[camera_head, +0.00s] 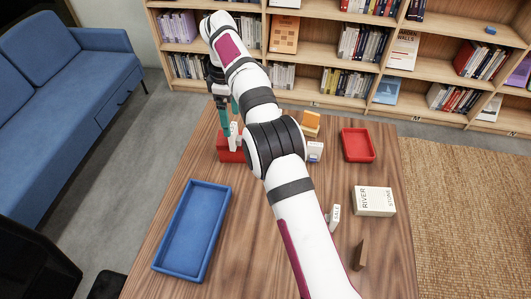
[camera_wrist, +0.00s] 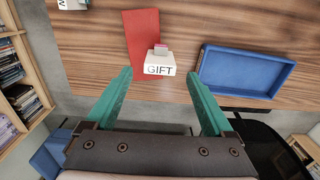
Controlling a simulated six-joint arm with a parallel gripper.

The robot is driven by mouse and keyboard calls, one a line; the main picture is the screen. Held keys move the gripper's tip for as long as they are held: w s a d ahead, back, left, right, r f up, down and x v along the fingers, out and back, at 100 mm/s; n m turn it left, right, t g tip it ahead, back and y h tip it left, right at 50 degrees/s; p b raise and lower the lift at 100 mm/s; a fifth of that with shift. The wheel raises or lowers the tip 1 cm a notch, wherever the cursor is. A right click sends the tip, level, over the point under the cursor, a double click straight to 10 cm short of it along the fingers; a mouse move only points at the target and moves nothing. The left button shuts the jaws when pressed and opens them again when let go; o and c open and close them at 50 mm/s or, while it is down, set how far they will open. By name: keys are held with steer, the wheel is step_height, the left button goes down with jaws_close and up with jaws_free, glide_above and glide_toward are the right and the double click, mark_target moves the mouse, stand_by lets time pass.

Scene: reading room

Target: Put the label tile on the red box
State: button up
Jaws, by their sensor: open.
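The red box (camera_head: 230,155) stands on the wooden table under my gripper, and it also shows in the wrist view (camera_wrist: 139,25). A white label tile (camera_wrist: 160,64) reading GIFT, with a pink patch, overlaps the box's edge in the wrist view. In the head view the tile (camera_head: 233,138) appears upright at the top of the red box; exact contact is unclear. My gripper (camera_head: 230,122) is open above it. In the wrist view its teal fingers (camera_wrist: 160,75) lie on either side of the tile with gaps to both.
A blue tray (camera_head: 163,262) lies at left front. A red tray (camera_head: 346,157), a RIVER STONE book (camera_head: 374,202), a SALE tile (camera_head: 334,218), a white-and-blue tile (camera_head: 314,152), an orange block (camera_head: 311,120) and a brown piece (camera_head: 360,255) stand right of my arm. Bookshelves line the back.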

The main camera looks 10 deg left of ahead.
steer(key=s+d+r+m+y, duration=0.1)
steer(key=s+d+r+m, duration=0.5)
steer(key=d, duration=0.3)
steer(key=s+d+r+m, duration=0.6)
steer(key=d, duration=0.3)
steer(key=s+d+f+m, duration=0.2)
steer(key=s+m, duration=0.2)
steer(key=s, duration=0.3)
steer(key=s+d+f+m, duration=0.2)
steer(key=s+f+m, duration=0.1)
steer(key=s, duration=0.5)
steer(key=s+d+f+m, duration=0.2)
steer(key=s+d+m, duration=0.1)
steer(key=s, duration=0.5)
steer(key=shift+f+m+y, duration=0.25)
steer(key=shift+m+y, duration=0.15)
steer(key=shift+m, duration=0.4)
steer(key=shift+d, duration=0.1)
